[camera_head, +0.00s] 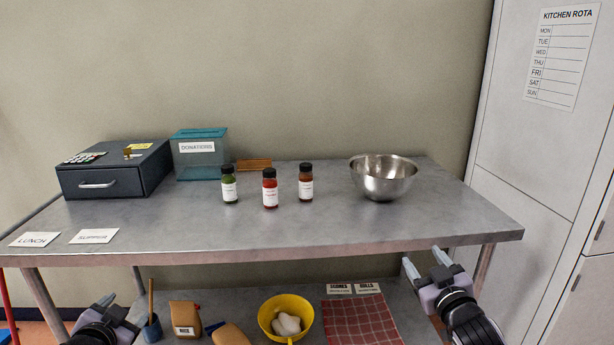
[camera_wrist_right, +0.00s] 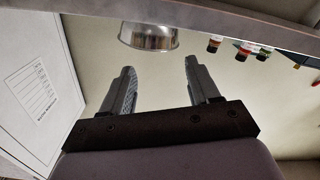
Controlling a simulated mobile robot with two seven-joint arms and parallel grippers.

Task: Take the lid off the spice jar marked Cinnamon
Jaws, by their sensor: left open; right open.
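Three spice jars with black lids and white labels stand upright on the steel table in the head view: a green jar (camera_head: 229,184), a red jar (camera_head: 270,188) and a brown jar (camera_head: 306,182). The label print is too small to read, so I cannot tell by name which is Cinnamon. All the lids are on. My left gripper (camera_head: 108,301) is open and empty at the lower left, below the tabletop's front edge. My right gripper (camera_head: 424,262) is open and empty at the lower right, in front of the table; its two fingers (camera_wrist_right: 160,85) also show in the right wrist view.
A metal bowl (camera_head: 383,178) stands right of the jars. A dark cash box (camera_head: 115,172) and a teal donations box (camera_head: 199,155) stand at the back left. Two cards, Lunch (camera_head: 35,239) and Supper (camera_head: 94,237), lie front left. The lower shelf holds a yellow bowl (camera_head: 274,326) and bags. The table's front middle is clear.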

